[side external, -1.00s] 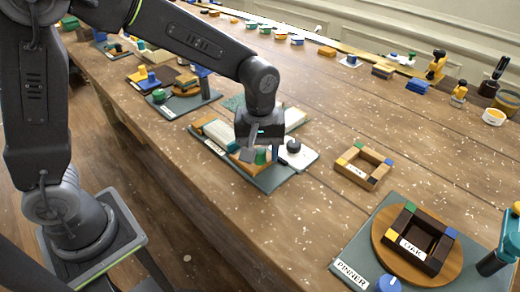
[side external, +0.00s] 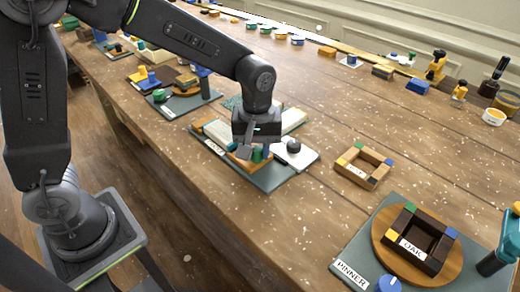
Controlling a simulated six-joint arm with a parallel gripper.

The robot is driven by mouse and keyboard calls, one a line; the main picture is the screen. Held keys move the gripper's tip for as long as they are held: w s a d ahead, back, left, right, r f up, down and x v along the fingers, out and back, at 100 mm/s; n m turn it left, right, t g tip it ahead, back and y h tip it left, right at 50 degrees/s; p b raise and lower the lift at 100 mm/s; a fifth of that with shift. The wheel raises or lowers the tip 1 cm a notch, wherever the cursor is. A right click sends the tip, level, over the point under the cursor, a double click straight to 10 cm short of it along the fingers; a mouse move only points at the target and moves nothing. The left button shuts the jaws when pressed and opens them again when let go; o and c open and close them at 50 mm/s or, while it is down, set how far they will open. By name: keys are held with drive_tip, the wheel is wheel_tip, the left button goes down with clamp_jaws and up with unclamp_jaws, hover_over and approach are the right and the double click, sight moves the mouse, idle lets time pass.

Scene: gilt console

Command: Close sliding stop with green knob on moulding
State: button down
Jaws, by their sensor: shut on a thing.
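My gripper (side external: 251,153) is over a dark green board (side external: 266,185) near the table's front edge, pointing down. It is shut on the green knob (side external: 257,156), which shows beside its finger. The knob stands by a wooden strip on the board, apparently the moulding; my gripper hides much of that strip and the sliding stop under the knob. A teal piece (side external: 231,147) shows just left of my gripper.
A white plate with a black knob (side external: 294,146) sits close to the right of my gripper. A pale block (side external: 294,119) lies behind it. A wooden frame (side external: 364,167) and a board with a dark frame (side external: 417,238) are farther right. Bare tabletop lies between.

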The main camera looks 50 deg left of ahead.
drive_tip(key=shift+a, duration=1.15)
drive_tip(key=c, duration=0.9)
unclamp_jaws()
wheel_tip(320, 180, up, 14)
